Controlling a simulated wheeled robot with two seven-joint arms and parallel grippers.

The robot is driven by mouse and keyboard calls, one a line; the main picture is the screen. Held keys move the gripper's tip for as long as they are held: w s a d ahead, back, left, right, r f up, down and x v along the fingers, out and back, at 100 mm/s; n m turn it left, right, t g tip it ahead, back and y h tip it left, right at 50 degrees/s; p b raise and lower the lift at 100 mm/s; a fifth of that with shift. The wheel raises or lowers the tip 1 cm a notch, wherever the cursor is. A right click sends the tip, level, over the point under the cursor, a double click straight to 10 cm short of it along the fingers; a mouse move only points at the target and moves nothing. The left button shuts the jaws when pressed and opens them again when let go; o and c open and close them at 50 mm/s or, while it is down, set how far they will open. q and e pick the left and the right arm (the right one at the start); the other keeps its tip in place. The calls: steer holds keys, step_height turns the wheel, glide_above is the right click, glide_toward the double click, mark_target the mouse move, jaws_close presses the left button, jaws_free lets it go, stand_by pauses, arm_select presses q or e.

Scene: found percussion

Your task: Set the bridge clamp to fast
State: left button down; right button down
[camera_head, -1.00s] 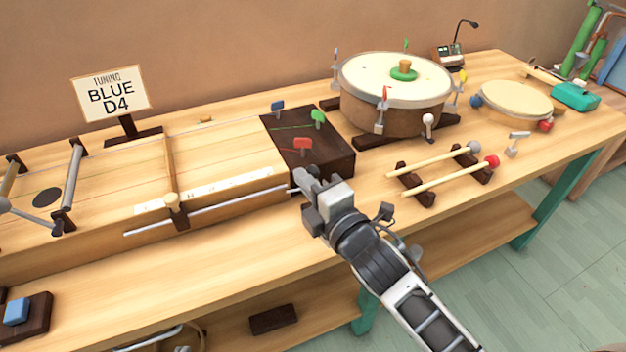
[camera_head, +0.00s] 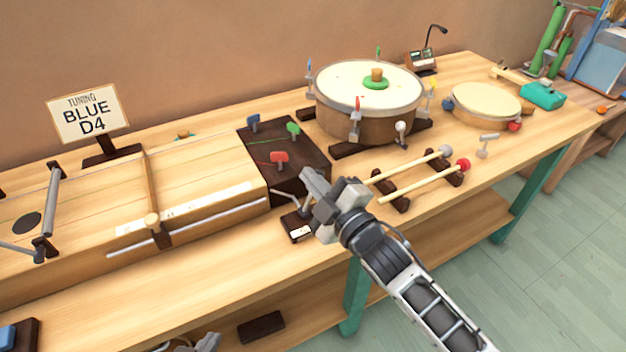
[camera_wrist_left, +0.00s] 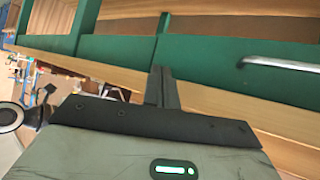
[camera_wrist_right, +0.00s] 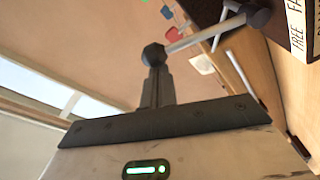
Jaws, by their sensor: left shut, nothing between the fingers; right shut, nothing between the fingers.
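The bridge clamp is a small dark block (camera_head: 297,222) with a pale label at the table's front edge, beside the stringed box. Its lever (camera_wrist_right: 200,38) shows in the right wrist view as a pale rod with a dark knob. The label (camera_wrist_right: 298,28) there reads "FREE" and part of a second word, cut off. My right gripper (camera_head: 312,182) is shut and empty, above and right of the block. In its wrist view the shut fingertips (camera_wrist_right: 157,75) overlap the knob; contact is unclear. My left gripper (camera_wrist_left: 163,88) is shut and empty, low by the table's green frame.
The stringed box has a wooden bridge (camera_head: 151,185) and a dark end block (camera_head: 262,165) with coloured pegs. A mallet rack (camera_head: 400,203) stands right of my right gripper. A drum (camera_head: 340,122) stands behind. The front table strip at left is clear.

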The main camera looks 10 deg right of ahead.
steer(key=shift+d+m, duration=0.25)
steer(key=shift+m, duration=0.05)
stand_by(0.4)
steer(key=a+r+p, duration=0.2)
steer(key=a, duration=0.1)
steer(key=v, duration=1)
steer(key=shift+s+a+b, duration=0.2)
steer(key=shift+b, duration=0.25)
